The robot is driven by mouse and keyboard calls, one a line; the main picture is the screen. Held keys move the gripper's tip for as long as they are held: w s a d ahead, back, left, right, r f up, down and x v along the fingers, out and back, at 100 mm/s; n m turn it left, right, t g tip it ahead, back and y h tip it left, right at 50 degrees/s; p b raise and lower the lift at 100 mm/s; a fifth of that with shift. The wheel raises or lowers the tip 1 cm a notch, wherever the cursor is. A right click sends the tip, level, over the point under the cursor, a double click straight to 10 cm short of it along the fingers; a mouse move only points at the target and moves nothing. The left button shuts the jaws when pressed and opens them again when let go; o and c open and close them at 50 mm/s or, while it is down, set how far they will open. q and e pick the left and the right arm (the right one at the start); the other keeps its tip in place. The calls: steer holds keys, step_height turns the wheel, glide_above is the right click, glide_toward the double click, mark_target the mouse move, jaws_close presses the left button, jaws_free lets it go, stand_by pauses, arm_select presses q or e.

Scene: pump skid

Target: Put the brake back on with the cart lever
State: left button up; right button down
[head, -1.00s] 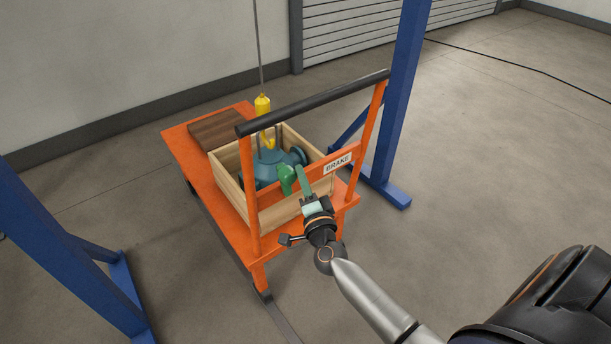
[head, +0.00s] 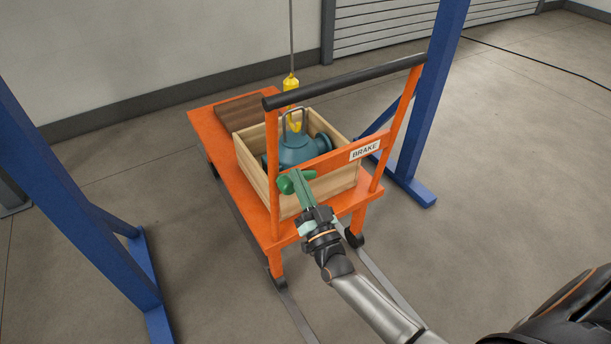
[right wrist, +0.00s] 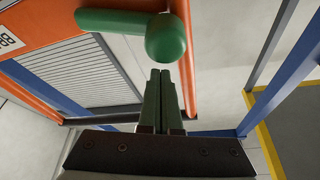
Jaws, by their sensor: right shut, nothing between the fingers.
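The cart lever is green with a round knob (head: 286,185). It is at the orange crossbar of the cart (head: 262,222), left of the BRAKE label (head: 365,150). It lies roughly level, with the knob at its left end. The knob (right wrist: 166,40) and bar also show in the right wrist view. My right gripper (head: 298,176) is shut and empty, with its fingertips right at the lever; I cannot tell whether they touch. In the right wrist view the closed fingers (right wrist: 161,74) point at the knob. The lever's pivot is not clearly visible. My left gripper is not in view.
A wooden crate (head: 250,165) on the cart holds a blue-green pump (head: 297,150) under a yellow hook (head: 291,84). A black handle bar (head: 345,82) spans above. Blue gantry legs (head: 428,100) stand on both sides. The floor at right is clear.

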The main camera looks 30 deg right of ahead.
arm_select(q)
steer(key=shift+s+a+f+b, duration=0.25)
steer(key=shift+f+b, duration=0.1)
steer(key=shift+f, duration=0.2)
arm_select(e)
steer(key=shift+a+f+n+y, duration=0.25)
steer(key=shift+f+n+y, duration=0.15)
steer(key=shift+n, duration=0.4)
steer(key=shift+a+f+n+y, duration=0.3)
steer(key=shift+n+y, duration=0.1)
steer(key=shift+n, duration=0.4)
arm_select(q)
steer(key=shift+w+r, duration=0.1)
arm_select(e)
step_height(320, 180, up, 4)
steer(key=p, duration=0.3)
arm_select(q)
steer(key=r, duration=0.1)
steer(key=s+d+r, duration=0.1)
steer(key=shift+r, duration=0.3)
arm_select(e)
steer(key=v, duration=1)
steer(key=shift+d, duration=0.3)
steer(key=shift+s, duration=0.1)
